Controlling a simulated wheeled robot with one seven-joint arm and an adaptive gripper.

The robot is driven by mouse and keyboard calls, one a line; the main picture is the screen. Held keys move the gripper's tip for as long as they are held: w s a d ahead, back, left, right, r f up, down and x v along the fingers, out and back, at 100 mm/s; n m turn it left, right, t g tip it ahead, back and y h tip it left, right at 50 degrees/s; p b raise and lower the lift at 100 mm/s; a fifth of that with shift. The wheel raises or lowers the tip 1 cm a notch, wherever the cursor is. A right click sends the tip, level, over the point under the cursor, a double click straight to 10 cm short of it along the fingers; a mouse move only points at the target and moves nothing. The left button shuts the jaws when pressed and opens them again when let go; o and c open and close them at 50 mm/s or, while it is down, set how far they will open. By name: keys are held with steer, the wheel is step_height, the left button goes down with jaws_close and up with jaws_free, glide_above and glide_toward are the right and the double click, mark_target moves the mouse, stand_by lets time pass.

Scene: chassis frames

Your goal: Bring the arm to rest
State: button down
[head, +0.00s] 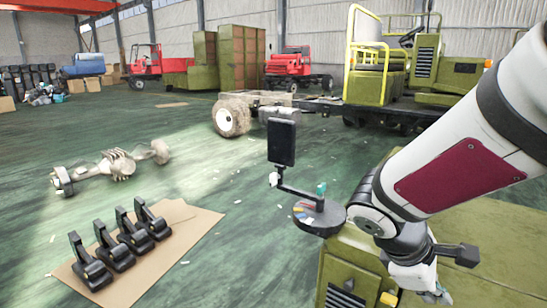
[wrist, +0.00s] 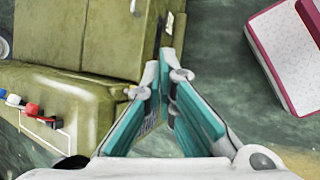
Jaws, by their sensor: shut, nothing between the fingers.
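My gripper (wrist: 160,78) shows in the wrist view with its teal-padded fingers brought together at the tips and nothing between them. In the head view my arm reaches in from the right and bends down, and the gripper (head: 430,294) is partly visible at the bottom edge. It hangs beside a green metal vehicle body (head: 343,272). In the wrist view the green body (wrist: 62,83) fills the upper left, and the fingers point along its edge. I cannot tell the exact gap between the fingertips and the green metal.
A dark round stand (head: 322,226) with small coloured items and an upright black screen (head: 281,142) is left of my arm. Black pedal-like parts (head: 134,238) stand on cardboard (head: 186,229) at left. An axle (head: 112,165) lies on the floor. Open green floor (head: 240,250) lies between.

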steer(key=s+a+r+m+y, duration=0.35)
steer(key=s+m, duration=0.25)
steer(key=s, duration=0.3)
steer(key=s+a+r+m+y, duration=0.3)
steer(key=s+a+m+y, duration=0.15)
steer(key=s, duration=0.55)
step_height(320, 180, up, 16)
steer(key=t+p, duration=0.3)
steer(key=p, duration=1.2)
steer(key=shift+w+r+m+h, duration=0.2)
steer(key=shift+w+m+h, duration=0.05)
steer(key=shift+m+h, duration=0.15)
